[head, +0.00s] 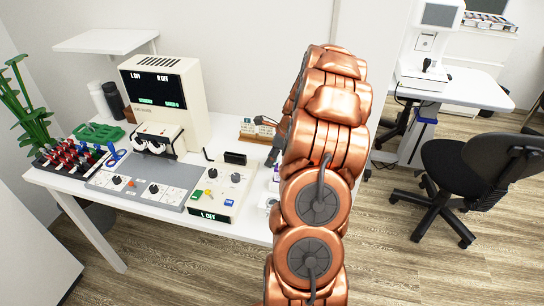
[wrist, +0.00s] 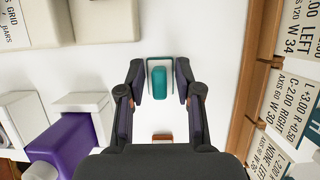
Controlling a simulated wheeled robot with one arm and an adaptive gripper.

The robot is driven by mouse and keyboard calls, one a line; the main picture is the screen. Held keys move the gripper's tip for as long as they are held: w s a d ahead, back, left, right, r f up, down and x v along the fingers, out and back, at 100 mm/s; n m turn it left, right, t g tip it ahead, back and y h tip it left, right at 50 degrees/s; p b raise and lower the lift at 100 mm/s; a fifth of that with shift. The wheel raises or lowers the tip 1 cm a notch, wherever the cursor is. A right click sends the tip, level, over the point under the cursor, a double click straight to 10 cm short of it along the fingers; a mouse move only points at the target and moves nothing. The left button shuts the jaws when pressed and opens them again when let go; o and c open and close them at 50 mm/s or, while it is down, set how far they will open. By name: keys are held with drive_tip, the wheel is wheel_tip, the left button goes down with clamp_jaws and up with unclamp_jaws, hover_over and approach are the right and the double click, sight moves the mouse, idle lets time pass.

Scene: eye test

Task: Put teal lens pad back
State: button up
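The teal lens pad (wrist: 159,82) lies on the white surface in the wrist view, inside a thin dark teal rectangular outline (wrist: 161,58). My gripper (wrist: 159,84) is open, with one finger on each side of the pad. A gap shows between the pad and each finger, and the gripper holds nothing. In the head view my copper-coloured arm hides the pad and most of the gripper; only a dark part of the gripper shows at the arm's left edge.
In the wrist view, a wooden rack of printed cards (wrist: 297,100) stands close on the right. A purple block (wrist: 66,146) with white parts is lower left, a beige box (wrist: 104,18) upper left. A small brown-and-white item (wrist: 162,138) lies below the pad. The head view shows a large instrument (head: 178,95) on the desk.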

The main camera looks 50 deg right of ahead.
drive_tip(key=o, duration=0.3)
drive_tip(key=shift+r, duration=0.1)
drive_tip(key=b+v, duration=0.2)
drive_tip(key=v, duration=1)
drive_tip(key=s+a+r+n+g, duration=0.2)
drive_tip(key=a+n, duration=0.6)
drive_tip(key=a, duration=0.6)
drive_tip(key=s+a+r+n+g, duration=0.15)
drive_tip(key=a+n, duration=0.55)
drive_tip(key=a, duration=0.7)
drive_tip(key=s+a+f+n, duration=0.1)
drive_tip(key=s+a+n, duration=0.3)
drive_tip(key=s+n, duration=0.1)
drive_tip(key=s+a+f+n+g+h, duration=0.1)
drive_tip(key=s+a+n, duration=0.3)
drive_tip(key=s, duration=0.3)
drive_tip(key=s+a+f+n+g+h, duration=0.1)
drive_tip(key=s+a+n, duration=0.3)
drive_tip(key=s+n, duration=0.2)
drive_tip(key=shift+s+a+n, duration=0.1)
drive_tip(key=shift+s+n, duration=0.2)
drive_tip(key=shift+s, duration=0.15)
